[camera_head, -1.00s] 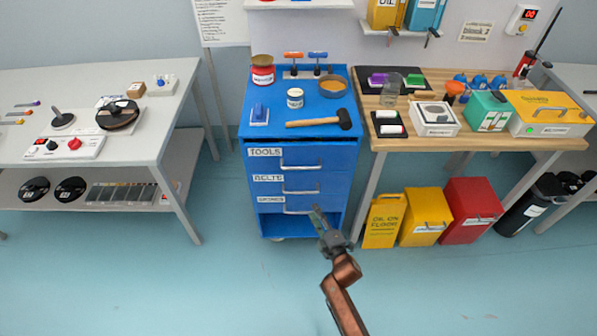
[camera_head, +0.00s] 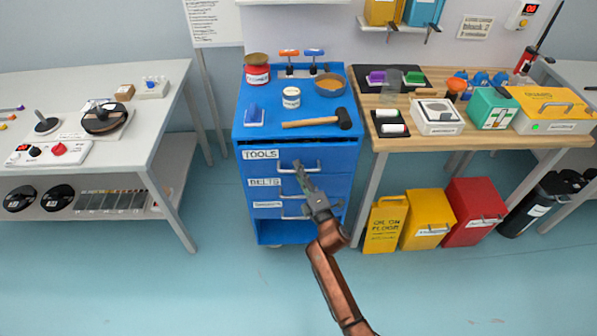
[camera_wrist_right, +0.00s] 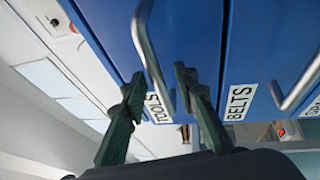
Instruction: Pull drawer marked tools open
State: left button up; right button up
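The drawer marked TOOLS (camera_head: 262,155) is the top drawer of the blue cabinet (camera_head: 252,130), and it looks shut in the head view. Its grey bar handle (camera_head: 317,168) runs across its front. My right gripper (camera_head: 300,166) is in front of this handle. In the right wrist view, the two dark fingers of the right gripper (camera_wrist_right: 160,90) are apart, and the TOOLS handle (camera_wrist_right: 147,50) shows in the gap between them. Whether they touch it I cannot tell. My left gripper is in neither view.
The BELTS drawer (camera_head: 263,182) and another drawer lie below. A hammer (camera_head: 318,122), cans and a bowl (camera_head: 330,84) stand on the cabinet top. A yellow OIL ON FLOOR bin (camera_head: 384,225) stands right of the cabinet. The floor in front is clear.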

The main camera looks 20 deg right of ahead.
jog(key=shift+c, duration=0.3)
grip_shut()
dwell(0.5)
